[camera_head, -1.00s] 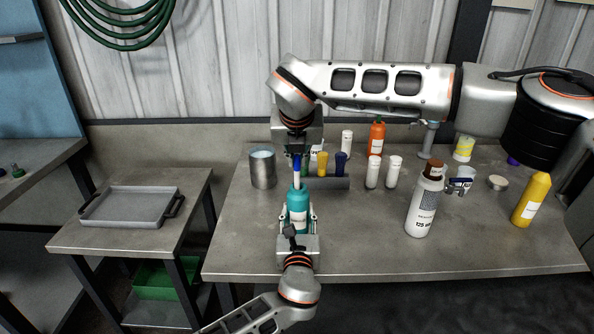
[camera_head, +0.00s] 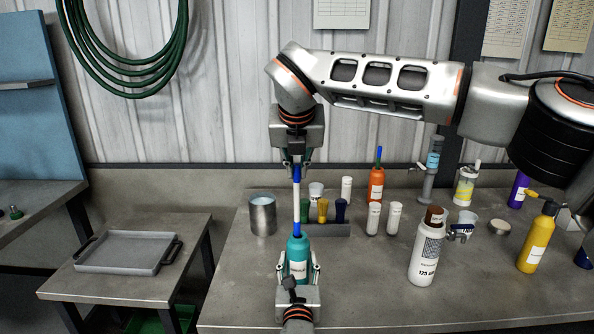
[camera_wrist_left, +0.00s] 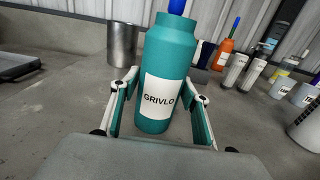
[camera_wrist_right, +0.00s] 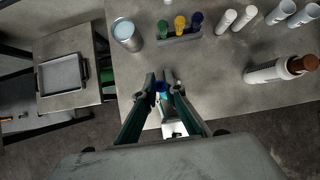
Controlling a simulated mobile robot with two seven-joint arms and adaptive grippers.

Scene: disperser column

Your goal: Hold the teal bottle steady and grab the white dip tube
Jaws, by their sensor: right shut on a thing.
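The teal bottle (camera_head: 298,250) stands upright near the bench's front edge; its label reads GRIVLO in the left wrist view (camera_wrist_left: 170,55). My left gripper (camera_head: 298,268) has its fingers closed around the bottle's sides. The white dip tube (camera_head: 297,204), with blue at both ends, stands upright above the bottle. Its lower blue end is at the bottle mouth; whether its tip is still inside I cannot tell. My right gripper (camera_head: 296,168), pointing down, is shut on the tube's blue upper end. In the right wrist view the blue end (camera_wrist_right: 160,87) sits between the fingertips.
Behind the bottle are a metal beaker (camera_head: 262,215) and a rack (camera_head: 328,230) with several coloured vials. A white bottle (camera_head: 425,255), a yellow bottle (camera_head: 536,240) and white vials stand to the right. A grey tray (camera_head: 127,253) rests on the left side table.

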